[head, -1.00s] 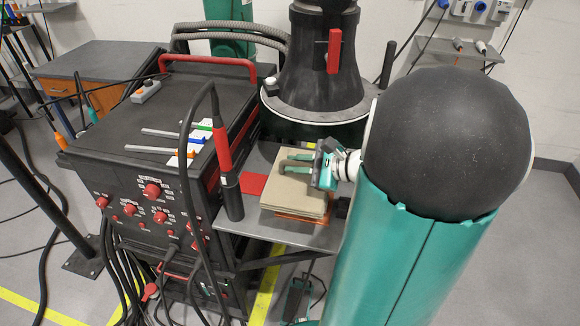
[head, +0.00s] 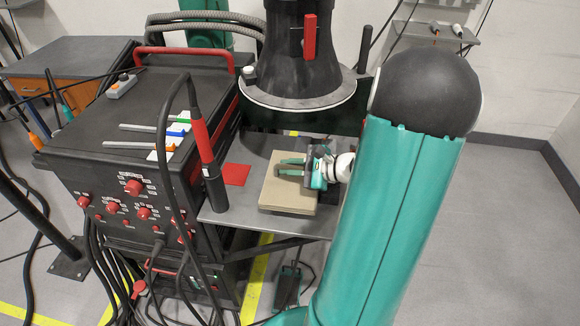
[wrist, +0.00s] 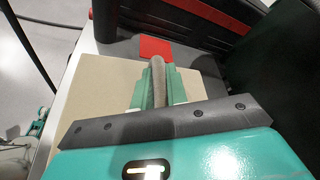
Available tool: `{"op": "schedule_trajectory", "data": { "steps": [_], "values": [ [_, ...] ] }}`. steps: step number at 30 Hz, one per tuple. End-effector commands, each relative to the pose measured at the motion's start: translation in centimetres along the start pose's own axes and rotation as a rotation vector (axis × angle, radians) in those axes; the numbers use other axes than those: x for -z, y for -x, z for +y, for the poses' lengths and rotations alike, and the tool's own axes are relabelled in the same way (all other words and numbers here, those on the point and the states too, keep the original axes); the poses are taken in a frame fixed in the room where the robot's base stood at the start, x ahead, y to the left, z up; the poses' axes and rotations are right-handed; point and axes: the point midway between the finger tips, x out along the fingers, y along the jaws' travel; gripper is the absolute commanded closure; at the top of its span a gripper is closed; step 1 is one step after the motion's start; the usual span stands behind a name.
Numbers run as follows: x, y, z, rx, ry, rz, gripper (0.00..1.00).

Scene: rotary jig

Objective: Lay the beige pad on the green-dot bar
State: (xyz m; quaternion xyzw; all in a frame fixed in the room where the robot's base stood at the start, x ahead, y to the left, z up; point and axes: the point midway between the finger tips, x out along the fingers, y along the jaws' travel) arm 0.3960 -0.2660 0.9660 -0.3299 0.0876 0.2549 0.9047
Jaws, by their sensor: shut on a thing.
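The beige pad (head: 270,192) lies on top of a squarish beige stack on the grey shelf; the layers are hard to tell apart. My gripper (head: 283,166) reaches in from the right, low over it. In the wrist view, my gripper (wrist: 158,80) is shut on a rounded grey-beige grip above the beige pad (wrist: 100,85). I cannot tell whether the pad is clear of what lies under it. A green mark (head: 183,116) shows among the bars on the black cabinet's top, behind the blue and orange ones; its bar is mostly hidden.
The black cabinet (head: 95,110) with red knobs stands left of the shelf (head: 225,215). A red-and-black upright handle (head: 203,140) with a looping cable rises between them. A red patch (head: 236,174) lies on the shelf. A dark column (head: 303,60) stands behind.

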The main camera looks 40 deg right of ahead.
Motion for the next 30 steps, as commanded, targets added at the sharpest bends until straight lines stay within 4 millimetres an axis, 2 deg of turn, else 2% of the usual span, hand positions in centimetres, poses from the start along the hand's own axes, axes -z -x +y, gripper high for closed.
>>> {"op": "schedule_trajectory", "data": {
  "steps": [1, 3, 4, 13, 16, 20, 30],
  "values": [
    [0.0, 0.0, 0.0, 0.000, 0.000, 0.000, 0.79],
    [0.0, 0.0, 0.0, 0.000, -0.001, 0.000, 0.66],
    [0.0, 0.0, 0.0, 0.000, -0.001, 0.000, 0.63],
    [-0.1, 0.0, -0.1, 0.000, 0.000, 0.000, 0.63],
    [-0.1, 0.8, -0.1, 0.002, -0.001, 0.001, 0.63],
    [-0.1, 2.8, -0.1, 0.004, 0.000, 0.003, 0.63],
    [-0.1, 9.9, -0.1, 0.002, -0.001, 0.002, 0.63]
  ]
}}
